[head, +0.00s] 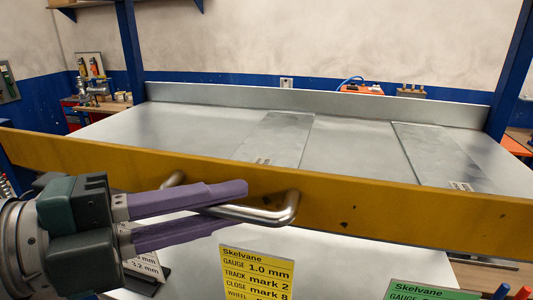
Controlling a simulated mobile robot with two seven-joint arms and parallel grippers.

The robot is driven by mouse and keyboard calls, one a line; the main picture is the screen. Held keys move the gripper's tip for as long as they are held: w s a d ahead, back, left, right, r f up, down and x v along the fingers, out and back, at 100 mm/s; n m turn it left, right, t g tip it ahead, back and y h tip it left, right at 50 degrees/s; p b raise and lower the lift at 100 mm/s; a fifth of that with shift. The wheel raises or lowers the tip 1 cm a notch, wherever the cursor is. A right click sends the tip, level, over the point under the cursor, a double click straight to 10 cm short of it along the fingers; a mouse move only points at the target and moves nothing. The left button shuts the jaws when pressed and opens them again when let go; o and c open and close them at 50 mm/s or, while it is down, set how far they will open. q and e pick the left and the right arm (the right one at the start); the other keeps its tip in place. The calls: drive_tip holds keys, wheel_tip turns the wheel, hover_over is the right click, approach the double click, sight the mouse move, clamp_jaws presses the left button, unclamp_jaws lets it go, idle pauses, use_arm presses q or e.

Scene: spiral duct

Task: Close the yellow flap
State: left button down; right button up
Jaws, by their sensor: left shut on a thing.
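The yellow flap (400,210) is a long, worn bar-like panel that runs across the whole view along the front of a grey metal table. A bent steel handle (288,208) sticks out from its front face. My left gripper (233,206) comes in from the left with its two purple fingers above and below the handle's bar, shut on it. Part of the handle is hidden behind the fingers. My right gripper is not in view.
Two flat grey sheet strips (277,138) (436,152) lie on the metal table (350,140) behind the flap. A yellow label card (256,275) and a green one (430,290) stand in front. Blue posts (130,50) rise at both sides.

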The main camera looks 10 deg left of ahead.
use_arm(q)
drive_tip(key=shift+w+r+g+p, duration=0.15)
drive_tip(key=shift+g+p, duration=0.15)
drive_tip(key=shift+p, duration=0.25)
drive_tip(key=c, duration=0.8)
unclamp_jaws()
drive_tip(key=shift+c, duration=0.2)
